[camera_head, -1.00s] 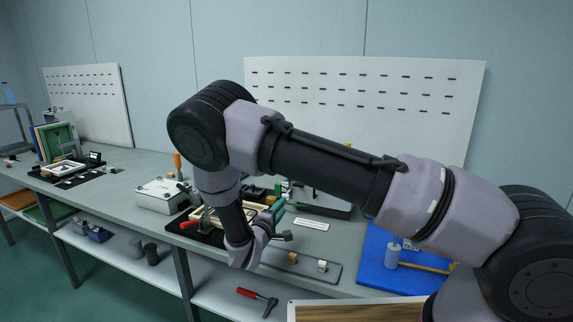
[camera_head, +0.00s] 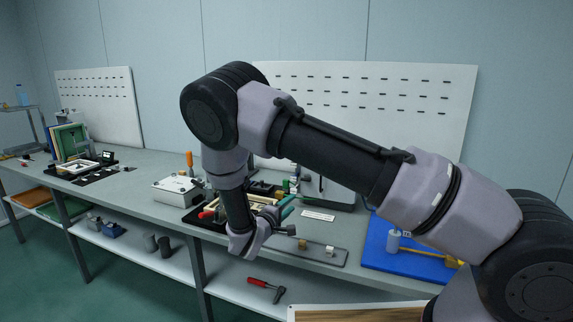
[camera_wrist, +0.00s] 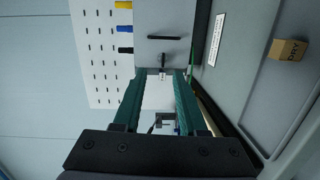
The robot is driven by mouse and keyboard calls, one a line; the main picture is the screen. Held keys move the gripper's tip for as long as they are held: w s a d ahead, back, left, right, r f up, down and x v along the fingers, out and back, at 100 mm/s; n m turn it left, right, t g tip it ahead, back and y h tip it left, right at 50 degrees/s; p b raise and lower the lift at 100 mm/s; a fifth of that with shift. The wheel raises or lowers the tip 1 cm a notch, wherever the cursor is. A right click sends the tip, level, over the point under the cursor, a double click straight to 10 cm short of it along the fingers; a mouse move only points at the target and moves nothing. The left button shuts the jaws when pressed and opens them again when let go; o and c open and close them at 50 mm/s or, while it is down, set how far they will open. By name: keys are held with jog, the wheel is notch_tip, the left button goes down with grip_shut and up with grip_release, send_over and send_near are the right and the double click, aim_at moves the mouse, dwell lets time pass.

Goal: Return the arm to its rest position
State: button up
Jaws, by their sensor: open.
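My arm reaches in from the right of the head view, bends at a raised elbow and hangs down over the workbench (camera_head: 150,205). My gripper (camera_head: 288,207) is at its lower end, its green fingers partly hidden by the wrist. In the wrist view my gripper (camera_wrist: 164,76) shows two parallel green fingers, open with a gap and nothing held between them. The fingers point toward a grey fixture (camera_wrist: 163,48) beyond the tips.
A white box (camera_head: 173,190) and a dark tray of parts stand left of the gripper. A blue mat (camera_head: 400,262) lies at right. A pegboard (camera_head: 420,100) stands behind. A hammer (camera_head: 265,287) lies on the lower shelf. A "DRY" block (camera_wrist: 287,50) shows at right.

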jog(key=s+d+r+m+g, duration=0.4)
jog(key=d+r+m+g, duration=0.15)
jog(key=d+r, duration=0.35)
jog(key=s+d+r+m+g, duration=0.45)
jog(key=d+r+g, duration=0.3)
jog(key=d, duration=0.45)
jog(key=s+d+r+m+t+y, duration=0.3)
jog(key=s+r+y, duration=0.7)
jog(key=s+r, duration=0.8)
jog(key=shift+s+r+m+t, duration=0.25)
jog(key=shift+r+m+t, duration=0.4)
jog(key=shift+m+t, duration=0.55)
